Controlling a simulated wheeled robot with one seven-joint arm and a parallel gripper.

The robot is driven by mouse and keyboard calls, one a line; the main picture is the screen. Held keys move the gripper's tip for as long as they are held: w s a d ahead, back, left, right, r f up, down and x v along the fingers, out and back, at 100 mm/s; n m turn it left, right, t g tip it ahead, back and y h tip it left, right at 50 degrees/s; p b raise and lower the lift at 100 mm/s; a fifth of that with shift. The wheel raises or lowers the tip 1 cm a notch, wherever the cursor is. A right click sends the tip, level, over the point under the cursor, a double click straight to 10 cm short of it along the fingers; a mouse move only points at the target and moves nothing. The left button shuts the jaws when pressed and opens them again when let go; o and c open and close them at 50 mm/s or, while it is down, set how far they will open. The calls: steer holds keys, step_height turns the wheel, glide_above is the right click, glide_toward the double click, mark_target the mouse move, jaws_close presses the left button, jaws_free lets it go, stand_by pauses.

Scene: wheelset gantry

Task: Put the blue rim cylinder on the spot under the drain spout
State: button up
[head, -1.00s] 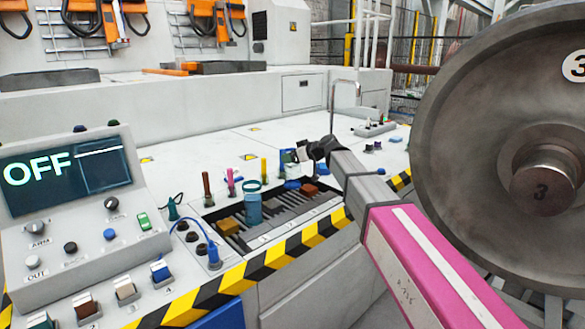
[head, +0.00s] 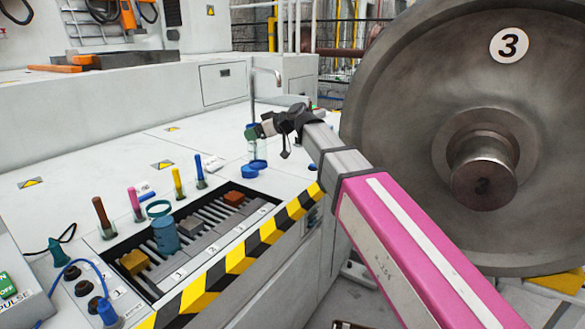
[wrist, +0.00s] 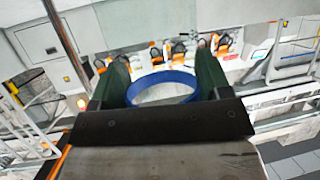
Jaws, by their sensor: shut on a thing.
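My gripper (head: 262,131) is shut on the blue rim cylinder. In the wrist view its blue rim (wrist: 163,88) shows as a ring between the two dark green fingers (wrist: 160,82). In the head view the clear cylinder (head: 257,151) is small and partly hidden by the gripper, close above the white deck. The drain spout (head: 267,71) is a thin grey pipe that rises behind the gripper and hooks over to the right. The spot under its outlet is hidden by my gripper and arm.
A recessed slatted tray (head: 190,262) with a teal cylinder (head: 163,232) and blocks lies to the left. Several coloured pegs (head: 178,184) stand behind it. A large wheel (head: 400,120) stands at right.

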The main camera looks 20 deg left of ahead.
steer(key=w+d+f, duration=0.4)
steer(key=w+f, duration=0.6)
steer(key=shift+d+f, duration=0.3)
steer(key=shift+d, duration=0.1)
steer(key=o, duration=1.1)
steer(key=shift+f, duration=0.1)
steer(key=shift+o, duration=0.2)
steer(key=v, duration=1.2)
steer(key=shift+s, duration=0.1)
